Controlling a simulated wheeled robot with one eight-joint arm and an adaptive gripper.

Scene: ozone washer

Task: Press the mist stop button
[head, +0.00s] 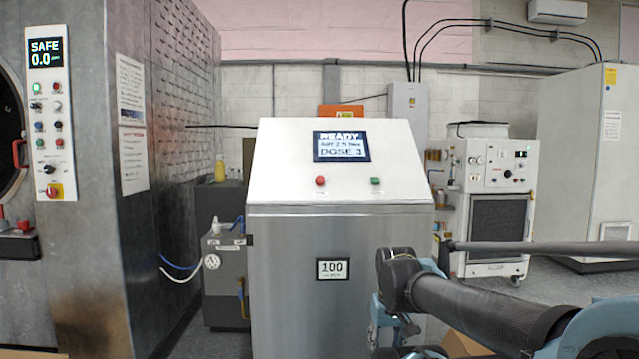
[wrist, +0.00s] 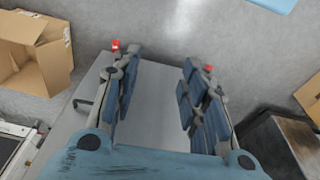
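A console (head: 340,225) stands in the middle of the head view, with a sloped white top and a steel front. Its top carries a red round button (head: 320,181) on the left and a green button (head: 376,181) on the right, below a lit screen (head: 341,146) reading READY and DOSE 3. The small labels under the buttons are too small to read. My gripper (wrist: 158,95) is open and empty in the wrist view, its fingers apart and pointing at the floor area. In the head view, it is low at the right of the console, below the buttons and apart from them.
A tall steel cabinet with a control panel (head: 48,115) stands at the left. A white wheeled unit (head: 497,200) stands behind at the right. An open cardboard box (wrist: 38,50) lies at the left in the wrist view. Grey floor (wrist: 235,45) shows clear beyond the fingers.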

